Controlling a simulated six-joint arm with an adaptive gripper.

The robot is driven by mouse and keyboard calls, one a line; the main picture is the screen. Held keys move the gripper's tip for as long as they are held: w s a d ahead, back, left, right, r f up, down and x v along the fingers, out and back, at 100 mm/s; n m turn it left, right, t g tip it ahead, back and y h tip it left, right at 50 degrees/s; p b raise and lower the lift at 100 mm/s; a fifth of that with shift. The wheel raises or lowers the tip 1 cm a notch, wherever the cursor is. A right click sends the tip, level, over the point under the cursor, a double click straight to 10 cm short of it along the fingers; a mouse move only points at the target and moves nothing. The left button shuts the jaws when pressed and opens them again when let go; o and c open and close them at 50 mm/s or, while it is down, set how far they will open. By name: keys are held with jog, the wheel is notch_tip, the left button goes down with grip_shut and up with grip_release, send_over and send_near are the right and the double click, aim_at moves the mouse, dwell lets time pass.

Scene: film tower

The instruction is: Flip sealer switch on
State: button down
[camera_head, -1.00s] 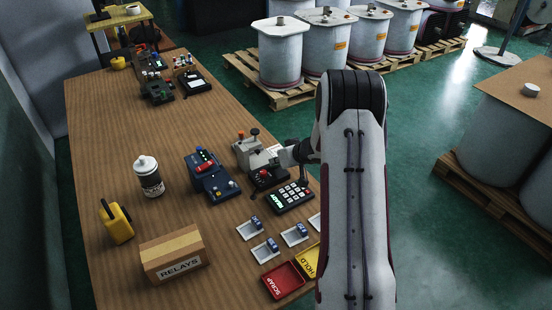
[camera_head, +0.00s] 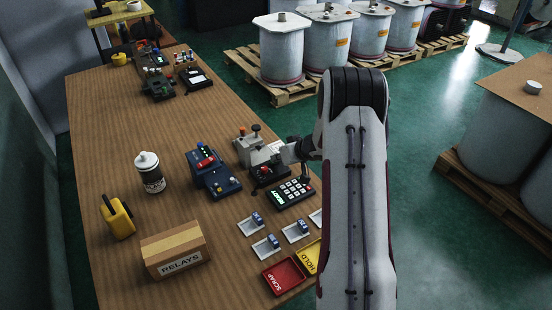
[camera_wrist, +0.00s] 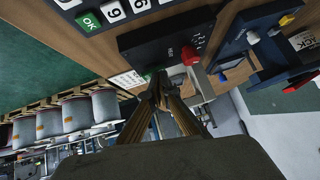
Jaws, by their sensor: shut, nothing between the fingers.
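A grey press-like machine (camera_head: 248,147) stands behind a dark control box (camera_head: 270,174) with a red knob, near the table's right edge. I take these as the sealer; no sealer label is readable. In the wrist view the dark box (camera_wrist: 150,38) shows a red knob (camera_wrist: 190,55) and small white markings, with a green part (camera_wrist: 152,72) at its edge. My gripper (camera_wrist: 158,82) is shut and empty, its tips close to that green part. I cannot tell whether they touch it or which way a switch is set. In the head view, the arm partly hides my gripper (camera_head: 281,158).
A keypad (camera_head: 291,193) sits in front of the box, and a blue control unit (camera_head: 215,180) to its left. White trays with blue relays, a red scrap tray (camera_head: 283,277), a relays carton (camera_head: 174,250) and a bottle (camera_head: 150,173) stand nearby. The table's middle-left is clear.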

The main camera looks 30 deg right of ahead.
jog(key=shift+d, duration=0.55)
jog(key=shift+r, duration=0.2)
jog(key=shift+d+r, duration=0.1)
jog(key=shift+r, duration=0.6)
jog(key=r, duration=0.2)
jog(key=shift+s+d+r, duration=0.1)
jog(key=shift+d+r, duration=0.15)
jog(key=shift+r, duration=0.1)
jog(key=a+v, duration=0.1)
jog(key=v, duration=0.8)
jog(key=shift+s+d+r, duration=0.2)
jog(key=shift+s+d, duration=0.05)
jog(key=shift+d, duration=0.25)
